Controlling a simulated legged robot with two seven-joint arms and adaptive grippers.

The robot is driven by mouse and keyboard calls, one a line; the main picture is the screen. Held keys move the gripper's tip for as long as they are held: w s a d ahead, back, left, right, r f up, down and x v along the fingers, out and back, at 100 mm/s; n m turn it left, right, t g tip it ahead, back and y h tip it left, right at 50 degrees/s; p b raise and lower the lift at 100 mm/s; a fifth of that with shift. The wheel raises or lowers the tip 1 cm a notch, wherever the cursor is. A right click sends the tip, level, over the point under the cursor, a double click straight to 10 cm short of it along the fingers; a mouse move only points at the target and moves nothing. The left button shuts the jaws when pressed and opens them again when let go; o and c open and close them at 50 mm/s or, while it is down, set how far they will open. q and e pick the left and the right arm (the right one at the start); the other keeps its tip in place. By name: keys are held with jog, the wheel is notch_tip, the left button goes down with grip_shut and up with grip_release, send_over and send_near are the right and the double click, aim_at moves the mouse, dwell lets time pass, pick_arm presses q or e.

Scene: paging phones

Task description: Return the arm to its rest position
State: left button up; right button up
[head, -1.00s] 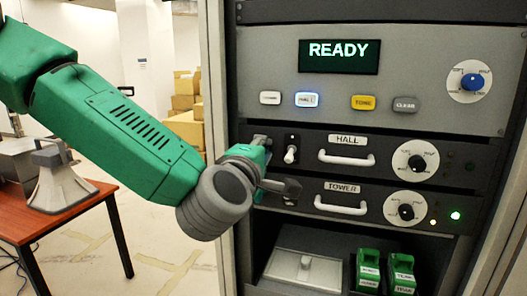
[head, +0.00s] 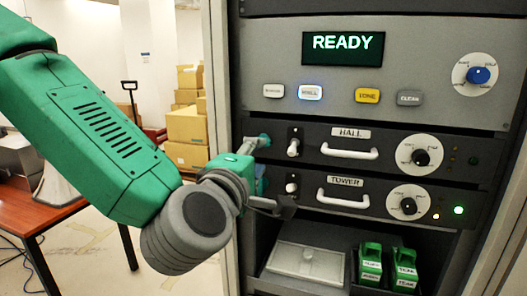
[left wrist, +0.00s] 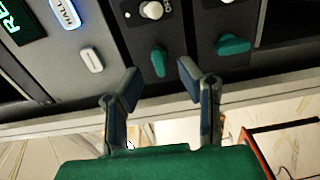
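My left arm (head: 115,150) comes in from the left across the head view. Its left gripper (head: 272,176) is in front of the left end of the rack's HALL panel (head: 315,158) and TOWER panel (head: 312,197). In the left wrist view the two fingers of the left gripper (left wrist: 160,82) stand apart with nothing held between them. Beyond them are a teal knob (left wrist: 159,62) and a second teal knob (left wrist: 233,45). My right gripper is in neither view.
The rack's display (head: 342,48) reads READY, and the HALL button (head: 310,92) glows. Two green handheld units (head: 371,266) stand on the lower shelf. A red-brown table (head: 60,213) stands at left; cardboard boxes (head: 187,125) are stacked behind.

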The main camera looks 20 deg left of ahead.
pick_arm(q)
jog(key=shift+s, duration=0.25)
jog(key=shift+f, duration=0.1)
jog(key=s+f+m+g+h+b, duration=0.1)
jog(key=s+f+m+g+b, duration=0.15)
jog(key=f, duration=0.95)
jog(key=s+a+f+m+g+b, duration=0.1)
jog(key=s+f+m+g+b, duration=0.2)
jog(key=f, duration=0.8)
jog(key=s+f+m+g+h+b, duration=0.15)
jog(key=f+m, duration=0.25)
jog(key=f, duration=0.8)
jog(key=s+a+f+m+g+y+b, duration=0.1)
jog(key=s+a+f+m+g, duration=0.3)
jog(key=s+f, duration=0.7)
jog(key=s+a+f+m+g+y+b, duration=0.2)
jog(key=s+a+f+m+g+b, duration=0.2)
jog(key=s+f, duration=0.7)
jog(key=a+f+g, duration=0.2)
jog(key=a, duration=0.2)
jog(key=shift+s+f, duration=0.15)
jog(key=shift+s, duration=0.1)
